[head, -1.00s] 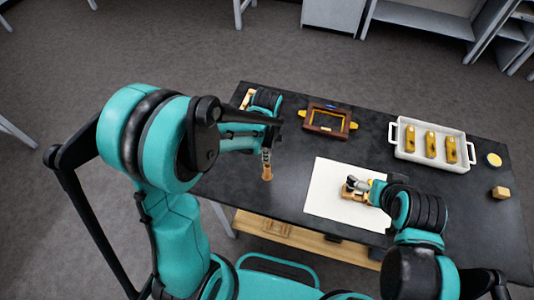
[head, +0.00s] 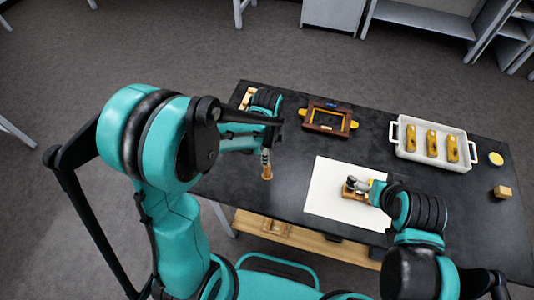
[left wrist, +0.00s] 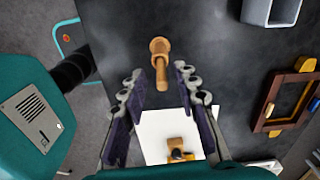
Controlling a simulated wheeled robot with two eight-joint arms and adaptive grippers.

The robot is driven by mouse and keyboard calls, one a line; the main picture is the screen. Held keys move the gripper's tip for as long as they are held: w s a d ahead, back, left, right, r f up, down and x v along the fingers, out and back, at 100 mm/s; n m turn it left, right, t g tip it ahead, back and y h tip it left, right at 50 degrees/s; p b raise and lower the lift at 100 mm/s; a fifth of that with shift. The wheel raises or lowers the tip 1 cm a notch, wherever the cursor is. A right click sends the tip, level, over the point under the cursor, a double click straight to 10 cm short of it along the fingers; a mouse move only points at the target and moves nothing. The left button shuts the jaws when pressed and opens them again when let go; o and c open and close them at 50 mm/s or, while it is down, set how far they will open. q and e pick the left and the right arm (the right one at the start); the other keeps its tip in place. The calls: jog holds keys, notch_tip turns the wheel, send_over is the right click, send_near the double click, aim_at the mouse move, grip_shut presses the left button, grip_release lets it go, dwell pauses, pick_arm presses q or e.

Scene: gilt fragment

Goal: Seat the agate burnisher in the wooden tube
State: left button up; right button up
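My left gripper (head: 266,155) points down over the left part of the dark table. In the left wrist view its two fingers (left wrist: 158,75) are spread, with a gap on each side of a slim light-wood shaft. This shaft, which looks like the burnisher's handle (left wrist: 162,75), runs from a wider round wooden piece, probably the wooden tube (left wrist: 159,45). The wood also shows below the gripper in the head view (head: 267,172). The agate tip is not visible, and how deep the shaft sits is unclear. My right gripper (head: 362,187) is at a small wooden block (head: 352,193) on white paper; its fingers are unclear.
The white sheet (head: 325,192) lies at mid-table. A dark wooden frame (head: 328,119) lies behind it. A white tray (head: 400,151) with several yellow pieces stands to the right, near a yellow disc (head: 495,159) and a small wooden block (head: 502,192). A grey box (left wrist: 272,12) shows in the wrist view.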

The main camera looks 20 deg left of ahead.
pick_arm(q)
notch_tip(320, 180, up, 12)
jog(key=p, duration=0.3)
jog(key=s+a+r+n+t, duration=0.2)
jog(key=s+n, duration=0.3)
jog(key=n, duration=0.3)
jog(key=s+a+r+n+t, duration=0.2)
jog(key=s+r+n+t, duration=0.2)
jog(key=n, duration=0.5)
jog(key=shift+s+a+t, duration=0.35)
jog(key=shift+s+t, duration=0.25)
jog(key=shift+s, duration=0.05)
jog(key=shift+f, duration=0.15)
notch_tip(320, 180, down, 15)
jog(key=b, duration=1.5)
jog(key=shift+f+b, duration=0.2)
jog(key=shift+b, duration=0.1)
